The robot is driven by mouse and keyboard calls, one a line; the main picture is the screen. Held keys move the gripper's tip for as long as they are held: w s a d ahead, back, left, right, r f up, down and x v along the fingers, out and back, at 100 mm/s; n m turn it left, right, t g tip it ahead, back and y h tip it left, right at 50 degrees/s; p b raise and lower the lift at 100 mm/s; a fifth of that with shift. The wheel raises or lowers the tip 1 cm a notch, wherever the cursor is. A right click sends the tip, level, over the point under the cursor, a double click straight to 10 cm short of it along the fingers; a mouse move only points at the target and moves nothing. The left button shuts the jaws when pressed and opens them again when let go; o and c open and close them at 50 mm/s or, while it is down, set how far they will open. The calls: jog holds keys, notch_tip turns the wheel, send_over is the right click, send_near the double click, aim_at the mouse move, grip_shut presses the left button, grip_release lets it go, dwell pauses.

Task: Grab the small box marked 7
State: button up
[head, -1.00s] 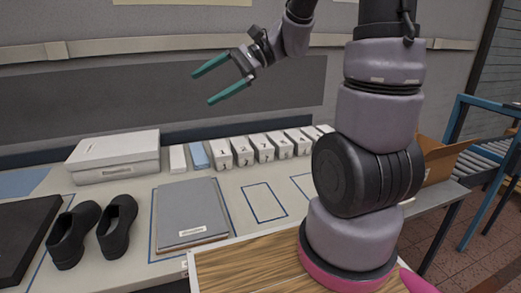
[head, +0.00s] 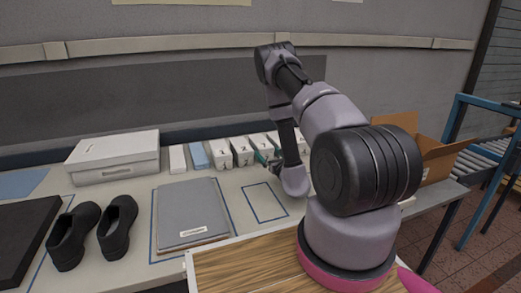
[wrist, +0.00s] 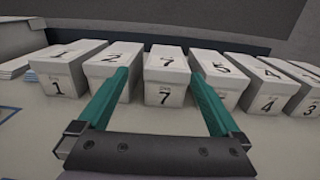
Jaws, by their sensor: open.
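The small white box marked 7 (wrist: 166,78) stands upright in a row of similar numbered boxes, in the middle of the wrist view. It also shows in the head view (head: 261,143), where my arm partly hides its front. My gripper (wrist: 159,75) is open and empty, with one teal finger to each side of box 7 in the wrist view. I cannot tell whether the fingertips reach alongside the box. In the head view my gripper (head: 266,160) is low in front of the row.
Box 2 (wrist: 113,70) stands close on the left of box 7 and box 5 (wrist: 222,75) close on the right. Boxes 1 (wrist: 66,73), 4 (wrist: 262,98) and 3 (wrist: 309,100) flank them. A grey folder (head: 190,212) and black shoes (head: 118,226) lie nearer.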

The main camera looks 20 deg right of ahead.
aim_at(262, 143)
jog(key=shift+s+d+f+h, duration=0.15)
jog(key=shift+d+f+h, duration=0.15)
jog(key=shift+d+f, duration=0.15)
jog(key=shift+w+d+f, duration=0.1)
jog(key=shift+w, duration=0.2)
jog(key=w, duration=1)
jog(key=c, duration=1.3)
